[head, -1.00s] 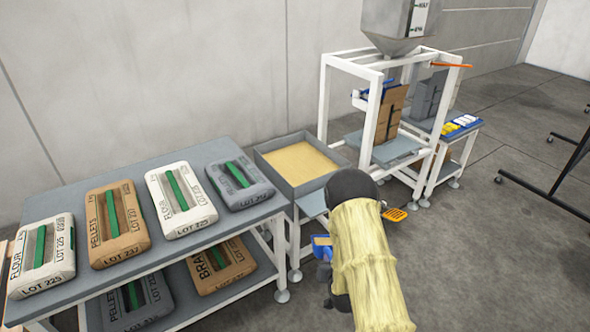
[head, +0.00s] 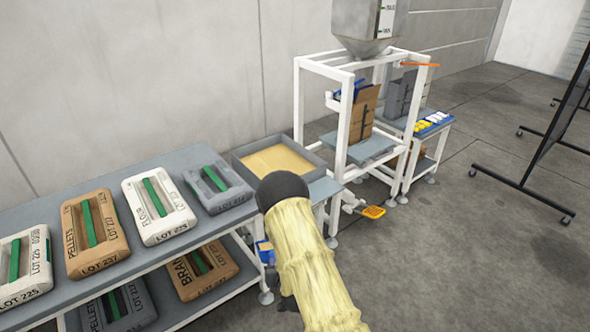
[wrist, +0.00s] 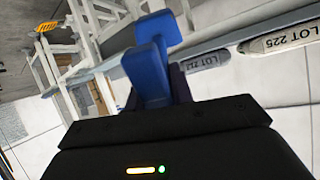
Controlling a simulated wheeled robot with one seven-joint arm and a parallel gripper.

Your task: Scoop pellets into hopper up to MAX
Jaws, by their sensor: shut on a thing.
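My gripper (wrist: 155,92) is shut on the blue scoop (wrist: 150,70). In the head view the scoop (head: 265,251) shows beside my sleeved arm, low in front of the pellet bin; its contents are too small to tell for sure. The grey bin (head: 316,151) holds a broad layer of tan pellets (head: 275,161). The metal hopper (head: 362,22) sits atop the white frame at the back, its top cut off by the picture edge. A white level strip with dark marks (head: 386,18) is on its side; the fill level is not visible.
A grey table (head: 170,160) at left carries several labelled sacks, with more on its lower shelf. A carton (head: 363,115) stands inside the white frame (head: 298,100). An orange pedal (head: 373,211) lies on the floor. A dark screen (head: 560,120) stands at right; the floor before it is clear.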

